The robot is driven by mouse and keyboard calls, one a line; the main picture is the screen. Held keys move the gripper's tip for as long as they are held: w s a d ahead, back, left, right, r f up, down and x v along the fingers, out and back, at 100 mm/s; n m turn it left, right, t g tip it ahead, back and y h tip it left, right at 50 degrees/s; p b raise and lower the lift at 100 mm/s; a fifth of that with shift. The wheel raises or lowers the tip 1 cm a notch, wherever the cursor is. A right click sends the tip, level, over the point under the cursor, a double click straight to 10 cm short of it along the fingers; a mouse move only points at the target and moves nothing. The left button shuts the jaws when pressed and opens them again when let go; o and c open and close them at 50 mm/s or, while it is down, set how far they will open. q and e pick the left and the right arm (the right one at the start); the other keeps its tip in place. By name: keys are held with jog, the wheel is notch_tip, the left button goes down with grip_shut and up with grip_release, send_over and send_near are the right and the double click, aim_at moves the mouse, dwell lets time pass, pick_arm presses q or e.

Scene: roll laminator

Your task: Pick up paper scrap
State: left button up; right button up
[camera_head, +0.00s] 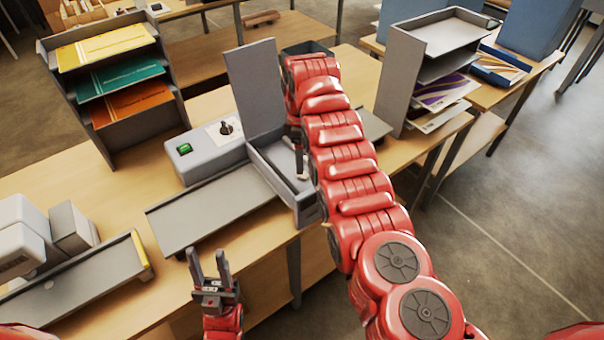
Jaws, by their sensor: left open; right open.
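My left gripper (209,268) is open and empty, above the front edge of the table, its fingers pointing away from me. My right arm reaches across the laminator, and my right gripper (300,170) points down into the laminator's open grey box (262,160). Only part of one dark finger shows; the red arm hides the rest. A small pale patch shows at the fingertip, and I cannot tell whether it is a paper scrap. No paper scrap is clearly visible elsewhere. The laminator (205,150) has a green button, a black knob and a raised grey lid (257,90).
A grey feed tray (215,207) lies in front of the laminator. A shelf rack (120,125) with coloured sheets stands at the back left, another rack (400,75) at the right. A white device (25,245) and grey tray (75,285) sit at the left.

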jog(key=shift+f, duration=0.25)
jog(key=f+p, duration=0.1)
jog(key=p, duration=0.1)
jog(key=shift+f+p, duration=0.4)
notch_tip(320, 180, down, 2)
jog(key=shift+s+f, duration=0.1)
jog(key=shift+f, duration=0.5)
grip_shut()
